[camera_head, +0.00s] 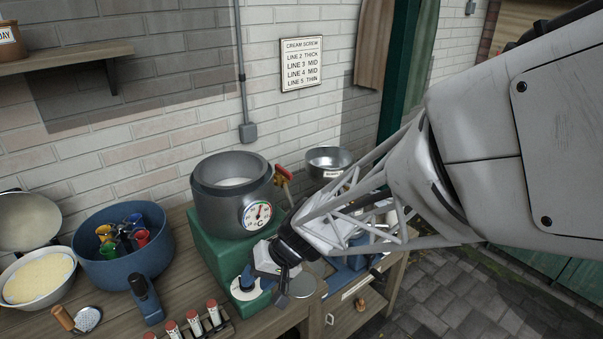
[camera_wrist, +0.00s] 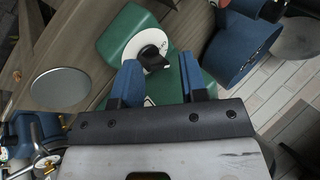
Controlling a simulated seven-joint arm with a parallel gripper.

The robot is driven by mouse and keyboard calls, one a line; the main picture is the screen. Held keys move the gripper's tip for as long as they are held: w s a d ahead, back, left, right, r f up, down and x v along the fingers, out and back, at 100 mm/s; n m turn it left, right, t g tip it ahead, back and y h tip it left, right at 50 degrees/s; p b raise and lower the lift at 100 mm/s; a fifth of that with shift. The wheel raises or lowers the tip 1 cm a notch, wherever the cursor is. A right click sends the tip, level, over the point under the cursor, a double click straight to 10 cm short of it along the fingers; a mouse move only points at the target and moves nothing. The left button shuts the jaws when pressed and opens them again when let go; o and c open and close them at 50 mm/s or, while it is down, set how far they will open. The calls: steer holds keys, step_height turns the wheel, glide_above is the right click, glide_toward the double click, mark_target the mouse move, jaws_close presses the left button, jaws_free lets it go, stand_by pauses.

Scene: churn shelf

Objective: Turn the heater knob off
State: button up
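The green heater (camera_head: 207,247) stands on the wooden bench with a metal pot (camera_head: 228,200) on top. Its white dial with a black knob (camera_wrist: 152,57) shows clearly in the wrist view, just beyond my fingertips. In the head view the white dial (camera_head: 243,291) is partly hidden by my gripper (camera_head: 272,272). In the wrist view my gripper (camera_wrist: 159,68) has its two blue fingers apart with nothing between them. The fingers point toward the knob; I cannot tell if either touches it. Part of a dark marking shows on the dial's rim.
A blue pot (camera_head: 122,262) with coloured items stands left of the heater. A row of red-capped tubes (camera_head: 193,322) sits at the bench front. A round grey disc (camera_wrist: 61,87) lies left of the heater in the wrist view. A metal bowl (camera_head: 330,160) stands behind.

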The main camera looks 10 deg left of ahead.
steer(key=d+m+t+y, duration=0.1)
steer(key=m+y, duration=0.1)
steer(key=m, duration=0.6)
steer(key=w+d+f+m+t+y, duration=0.1)
steer(key=m+y, duration=0.1)
steer(key=m, duration=0.6)
steer(key=w+d+m+t+y, duration=0.1)
steer(key=m+y, duration=0.1)
steer(key=m, duration=0.6)
steer(key=shift+f+m+t, duration=0.2)
steer(key=shift+m+t, duration=0.2)
steer(key=shift+x, duration=3.85)
steer(key=shift+s, duration=0.1)
steer(key=shift+f, duration=0.1)
jaws_close()
